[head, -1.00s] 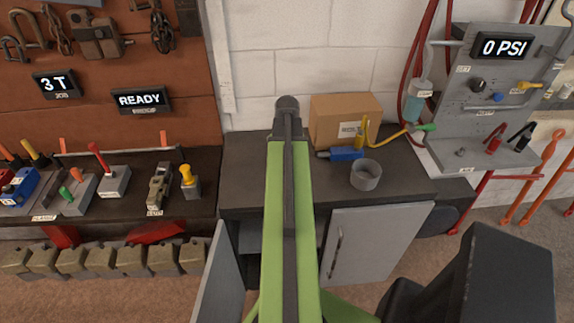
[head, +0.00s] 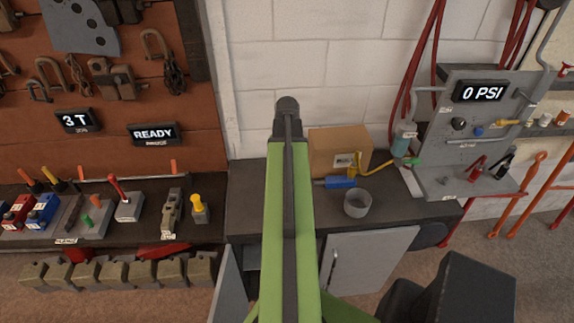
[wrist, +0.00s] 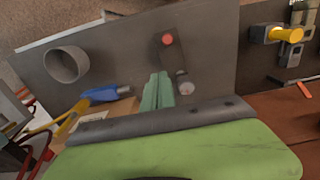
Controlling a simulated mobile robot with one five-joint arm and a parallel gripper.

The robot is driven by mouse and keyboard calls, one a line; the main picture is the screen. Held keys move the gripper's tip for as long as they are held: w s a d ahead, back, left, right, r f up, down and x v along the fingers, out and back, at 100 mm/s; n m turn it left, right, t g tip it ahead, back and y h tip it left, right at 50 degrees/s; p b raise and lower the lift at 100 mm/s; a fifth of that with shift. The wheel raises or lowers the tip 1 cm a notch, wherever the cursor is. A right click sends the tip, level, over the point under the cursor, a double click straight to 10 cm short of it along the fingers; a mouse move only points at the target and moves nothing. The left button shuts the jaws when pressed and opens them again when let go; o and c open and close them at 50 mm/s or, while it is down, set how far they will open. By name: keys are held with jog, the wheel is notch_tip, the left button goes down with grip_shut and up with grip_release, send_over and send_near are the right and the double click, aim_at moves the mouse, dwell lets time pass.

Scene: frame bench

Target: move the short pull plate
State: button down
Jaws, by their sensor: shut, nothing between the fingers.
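A grey plate with several holes (head: 80,24) hangs on the brown wall board at the upper left of the head view. It is cut off by the top edge, and I cannot tell for sure if it is the short pull plate.
The dark bench (head: 255,196) carries a cardboard box (head: 340,145), a blue tool (head: 342,182) and a grey ring (head: 357,203). A grey gauge panel (head: 447,125) stands right. The left bench holds several levers and a yellow knob (head: 199,205). A cabinet door (head: 229,292) hangs open below.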

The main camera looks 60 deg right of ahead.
jog(key=shift+r, duration=0.35)
jog(key=w+a+f+n+b, duration=0.3)
jog(key=w+a+b, duration=0.1)
jog(key=w+a, duration=0.6)
jog(key=w+a+f+n+b, duration=0.2)
jog(key=w+a+f+b, duration=0.15)
jog(key=w+a, duration=0.6)
jog(key=w+a+f+n+b, duration=0.1)
jog(key=a+f+n+b, duration=0.1)
jog(key=a, duration=1.3)
jog(key=w+a+f+n+b, duration=0.1)
jog(key=a+f+n+b, duration=0.2)
jog(key=a, duration=1.3)
jog(key=shift+w+f+n+b, duration=0.35)
jog(key=shift+f+n, duration=0.05)
jog(key=shift+f, duration=0.4)
jog(key=c, duration=2.2)
grip_release()
